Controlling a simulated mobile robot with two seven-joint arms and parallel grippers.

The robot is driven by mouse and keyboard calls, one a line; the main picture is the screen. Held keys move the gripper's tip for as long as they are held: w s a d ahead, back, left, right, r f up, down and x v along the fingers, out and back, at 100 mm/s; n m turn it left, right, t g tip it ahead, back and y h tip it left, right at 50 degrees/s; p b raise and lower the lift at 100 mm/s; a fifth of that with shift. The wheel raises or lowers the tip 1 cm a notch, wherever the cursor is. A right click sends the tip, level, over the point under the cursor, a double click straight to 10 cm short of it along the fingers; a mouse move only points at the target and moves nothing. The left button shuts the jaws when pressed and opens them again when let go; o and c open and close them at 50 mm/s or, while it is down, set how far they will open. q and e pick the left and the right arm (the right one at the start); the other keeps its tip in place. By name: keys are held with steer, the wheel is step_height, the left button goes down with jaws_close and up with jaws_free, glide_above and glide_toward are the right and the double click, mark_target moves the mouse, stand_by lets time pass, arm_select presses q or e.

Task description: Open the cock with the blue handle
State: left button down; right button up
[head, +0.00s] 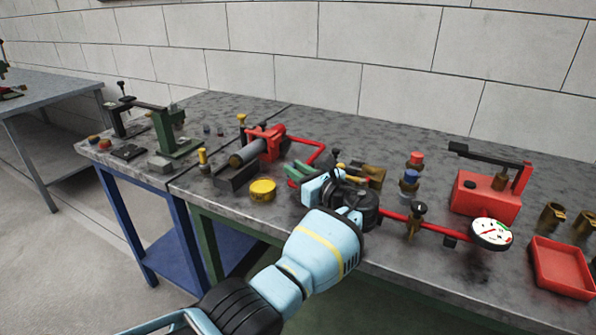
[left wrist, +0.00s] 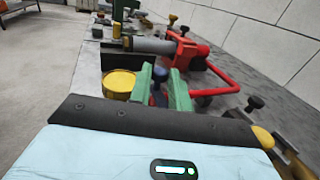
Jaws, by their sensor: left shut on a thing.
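My left gripper (head: 294,174) reaches over the middle of the bench at the red pipe. Its green fingers also show in the left wrist view (left wrist: 160,88), with a small dark blue handle (left wrist: 158,74) between them. The gripper is shut on this blue handle. In the head view the gripper and wrist hide the handle, and the cock's body is hidden too. I cannot tell the handle's angle to the pipe. My right gripper is in neither view.
A red pump (head: 268,138) and a yellow round lid (head: 262,190) are left of the gripper. Right of it are red- and blue-capped brass fittings (head: 410,180), a pressure gauge (head: 491,233), a red hand pump (head: 485,198) and a red tray (head: 563,268). A wall stands behind.

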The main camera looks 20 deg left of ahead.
arm_select(q)
steer(key=c, duration=1.4)
jaws_free()
steer(key=shift+c, duration=0.2)
steer(key=shift+o, duration=0.6)
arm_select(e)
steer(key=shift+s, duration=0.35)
arm_select(q)
steer(key=shift+s, duration=0.1)
steer(key=v, duration=0.6)
steer(key=shift+s+d, duration=0.1)
steer(key=shift+d, duration=0.25)
steer(key=shift+s+d, duration=0.25)
steer(key=shift+d, duration=0.2)
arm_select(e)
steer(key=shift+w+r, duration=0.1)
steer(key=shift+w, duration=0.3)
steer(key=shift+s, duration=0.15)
